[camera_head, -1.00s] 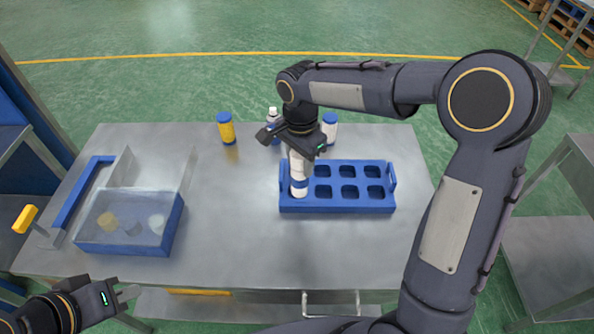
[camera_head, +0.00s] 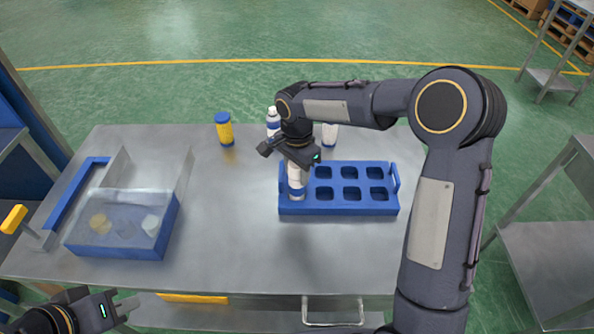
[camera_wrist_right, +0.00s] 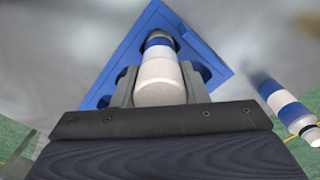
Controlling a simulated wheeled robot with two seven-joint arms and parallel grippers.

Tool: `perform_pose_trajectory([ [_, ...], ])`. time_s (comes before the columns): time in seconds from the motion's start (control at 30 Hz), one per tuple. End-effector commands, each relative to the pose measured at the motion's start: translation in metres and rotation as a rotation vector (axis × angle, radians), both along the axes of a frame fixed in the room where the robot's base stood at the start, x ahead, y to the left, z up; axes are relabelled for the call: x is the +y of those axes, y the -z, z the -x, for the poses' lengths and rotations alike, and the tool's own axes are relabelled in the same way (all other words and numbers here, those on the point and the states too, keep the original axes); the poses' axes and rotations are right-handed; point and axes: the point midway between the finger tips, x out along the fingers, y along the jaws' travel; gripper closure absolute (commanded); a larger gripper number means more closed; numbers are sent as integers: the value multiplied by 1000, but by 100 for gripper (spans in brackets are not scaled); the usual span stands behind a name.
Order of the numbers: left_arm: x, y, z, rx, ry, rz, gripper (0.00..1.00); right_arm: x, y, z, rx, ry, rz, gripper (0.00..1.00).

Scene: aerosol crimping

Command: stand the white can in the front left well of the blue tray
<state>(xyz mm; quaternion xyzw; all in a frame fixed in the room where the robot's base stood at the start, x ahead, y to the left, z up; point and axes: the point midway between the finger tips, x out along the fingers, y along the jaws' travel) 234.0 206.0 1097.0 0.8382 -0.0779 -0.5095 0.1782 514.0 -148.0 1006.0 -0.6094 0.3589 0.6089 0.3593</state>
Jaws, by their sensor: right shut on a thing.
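The white can (camera_head: 296,187), with a blue band, is upright at the front left well of the blue tray (camera_head: 340,208). Its lower end meets the well opening; I cannot tell whether its base rests on the bottom. My right gripper (camera_head: 294,166) is shut on the can's upper part from above. In the right wrist view the can (camera_wrist_right: 158,82) sits between the two fingers, with the tray (camera_wrist_right: 108,82) beyond it. My left gripper (camera_head: 118,314) is at the bottom left, away from the tray; its fingers are too unclear to judge.
A yellow can (camera_head: 225,130) with a blue cap, a white and blue can (camera_head: 273,121) and another white can (camera_head: 329,135) stand behind the tray. A clear-topped blue bin (camera_head: 118,246) sits at the left. The table middle is clear.

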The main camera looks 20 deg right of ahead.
Motion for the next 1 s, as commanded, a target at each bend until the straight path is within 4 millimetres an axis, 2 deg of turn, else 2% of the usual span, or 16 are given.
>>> perform_pose_trajectory([
  [0.07, 0, 4, 0, 0, 0, 0, 100, 0, 4, 0, 0, 0, 0, 100],
  [0.1, 0, 3, 0, 0, 0, 0, 100, 0, 3, 0, 0, 0, 0, 56],
  [0.23, 0, 2, 0, 0, 0, 0, 100, 0, 3, 0, 1, 0, 0, 39],
  [0.5, 0, 2, 0, 0, 0, 0, 100, 0, 2, 0, 1, 0, 0, 38],
  [0.6, 0, -4, 0, 0, 0, 0, 100, 0, -4, 0, 0, 0, 0, 38],
  [0.67, 0, 1, 0, 0, 0, 0, 100, 0, -8, 0, -2, 0, 0, 38],
  [1.0, 0, 8, 0, 0, 0, 0, 100, 0, -79, -1, -4, 0, 0, 38],
])
